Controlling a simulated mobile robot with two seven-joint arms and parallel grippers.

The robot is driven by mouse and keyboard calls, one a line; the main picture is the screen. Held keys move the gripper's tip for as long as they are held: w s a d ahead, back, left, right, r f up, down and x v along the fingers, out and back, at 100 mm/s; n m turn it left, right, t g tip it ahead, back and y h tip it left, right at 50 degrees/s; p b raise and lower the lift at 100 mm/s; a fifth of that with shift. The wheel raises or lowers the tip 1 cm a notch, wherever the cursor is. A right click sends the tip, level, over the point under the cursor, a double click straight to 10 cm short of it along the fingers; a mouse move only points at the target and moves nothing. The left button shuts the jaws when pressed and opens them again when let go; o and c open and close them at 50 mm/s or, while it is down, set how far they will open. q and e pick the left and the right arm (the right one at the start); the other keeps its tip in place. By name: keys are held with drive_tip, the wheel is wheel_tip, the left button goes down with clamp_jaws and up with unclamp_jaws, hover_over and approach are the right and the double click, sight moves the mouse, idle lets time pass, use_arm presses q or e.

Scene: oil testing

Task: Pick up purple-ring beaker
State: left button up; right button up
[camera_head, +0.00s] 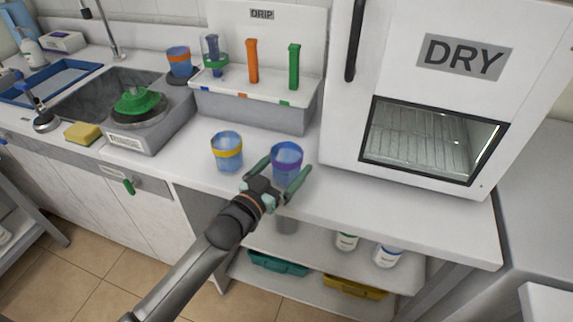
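The purple-ring beaker (287,161) stands upright on the white counter, a clear blue cup with a purple band. My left gripper (284,170), whose arm comes in from the lower left, is at this beaker with its green fingers spread, one on each side. The fingers look open, with no clear grip on the glass. Part of the beaker's lower side is hidden by the gripper. My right gripper is not in view.
A yellow-ring beaker (227,152) stands close to the left of the gripper. Behind is the DRIP rack (255,109) with orange and green sticks. The DRY oven (430,140) stands close on the right. An orange-ring beaker (179,62) sits further back left.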

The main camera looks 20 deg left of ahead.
use_arm(q)
drive_tip(key=shift+x, duration=1.4)
drive_tip(key=c, duration=1.2)
